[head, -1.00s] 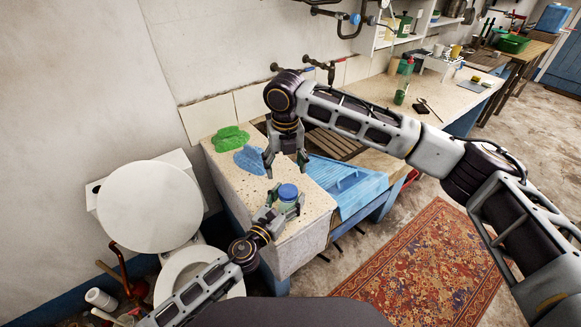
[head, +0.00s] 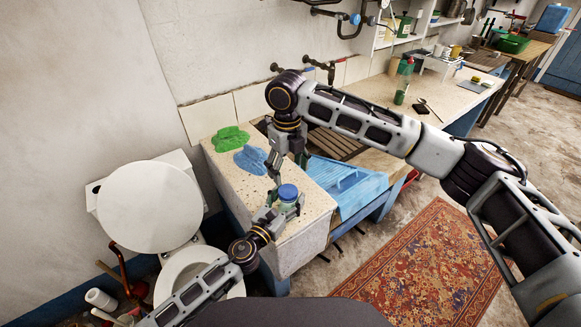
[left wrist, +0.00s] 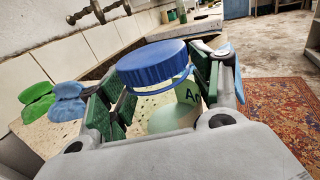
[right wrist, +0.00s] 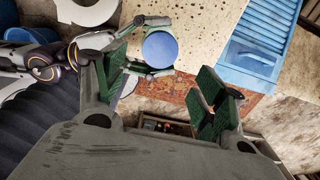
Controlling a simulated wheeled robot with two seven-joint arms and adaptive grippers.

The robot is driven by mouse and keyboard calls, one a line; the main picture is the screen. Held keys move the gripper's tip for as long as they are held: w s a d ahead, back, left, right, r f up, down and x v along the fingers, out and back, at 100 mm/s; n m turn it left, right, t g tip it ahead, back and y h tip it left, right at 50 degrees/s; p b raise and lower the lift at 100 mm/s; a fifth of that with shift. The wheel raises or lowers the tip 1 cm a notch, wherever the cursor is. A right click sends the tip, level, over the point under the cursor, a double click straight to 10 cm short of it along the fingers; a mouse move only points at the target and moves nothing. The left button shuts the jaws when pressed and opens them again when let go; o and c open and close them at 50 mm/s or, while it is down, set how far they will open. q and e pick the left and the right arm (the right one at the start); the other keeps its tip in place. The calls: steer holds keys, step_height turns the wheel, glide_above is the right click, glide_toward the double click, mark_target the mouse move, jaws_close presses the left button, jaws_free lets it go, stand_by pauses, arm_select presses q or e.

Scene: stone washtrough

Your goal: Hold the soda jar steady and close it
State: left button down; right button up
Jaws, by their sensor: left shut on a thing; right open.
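The soda jar (head: 290,207) stands upright on the stone top near its front edge. It is pale green with a dark-lettered label, seen in the left wrist view (left wrist: 176,115). Its blue lid (head: 288,192) sits over the mouth; how firmly it is seated I cannot tell. The lid also shows from above in the right wrist view (right wrist: 160,49). My left gripper (head: 286,213) is shut around the jar's body, a finger on each side. My right gripper (head: 286,166) is open and empty, above and behind the jar, apart from the lid.
A green cloth-like item (head: 230,138) and a blue one (head: 251,160) lie on the stone top behind the jar. A blue washboard-like panel (head: 347,185) slopes at the right. A toilet (head: 150,207) stands left. A bottle (head: 403,82) stands on the far counter.

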mark_target(289, 191)
steer(key=shift+f, duration=0.15)
steer(key=shift+f, duration=3.85)
steer(key=shift+c, duration=0.4)
steer(key=c, duration=1)
